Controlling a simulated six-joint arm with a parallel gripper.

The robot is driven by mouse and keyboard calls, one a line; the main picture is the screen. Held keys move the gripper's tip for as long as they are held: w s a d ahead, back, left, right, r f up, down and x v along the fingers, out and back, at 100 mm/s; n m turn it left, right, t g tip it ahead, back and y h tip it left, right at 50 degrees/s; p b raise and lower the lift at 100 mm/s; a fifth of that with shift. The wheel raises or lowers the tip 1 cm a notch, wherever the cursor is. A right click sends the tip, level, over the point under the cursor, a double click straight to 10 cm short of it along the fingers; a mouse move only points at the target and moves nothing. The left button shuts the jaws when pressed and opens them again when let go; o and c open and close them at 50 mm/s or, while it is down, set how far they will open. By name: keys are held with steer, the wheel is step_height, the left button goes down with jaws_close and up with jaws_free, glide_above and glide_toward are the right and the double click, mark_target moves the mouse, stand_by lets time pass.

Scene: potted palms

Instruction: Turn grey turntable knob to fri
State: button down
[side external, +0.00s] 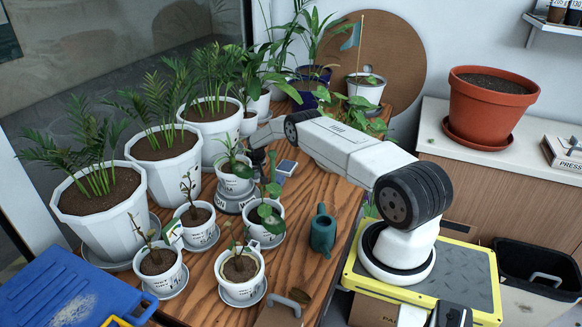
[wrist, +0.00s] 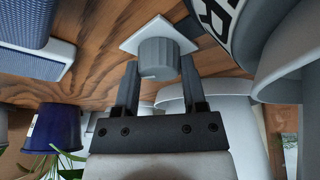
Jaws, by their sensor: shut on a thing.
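In the wrist view a grey ribbed round knob (wrist: 160,59) sits on a white square plate on the wooden table. My gripper (wrist: 160,66) has one dark finger on each side of the knob and is shut on it. In the side view my gripper (side external: 258,152) is low among the pots, and the knob is hidden there. A grey turntable (side external: 232,203) stands under a small white potted plant (side external: 235,182). Part of a round rim with dark and white markings (wrist: 222,18) shows at the upper right of the wrist view. I cannot read a day on it.
White pots crowd the left, including a large palm (side external: 103,208). A small blue-grey box (side external: 286,168) lies right of my gripper. A dark blue pot (wrist: 52,130) shows in the wrist view. A green watering can (side external: 322,232) stands on the table, with bare wood around it.

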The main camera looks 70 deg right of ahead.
stand_by(0.5)
steer(key=shift+c, duration=0.7)
jaws_free()
steer(key=shift+r, duration=0.15)
steer(key=shift+v, duration=2.35)
step_height(320, 180, up, 7)
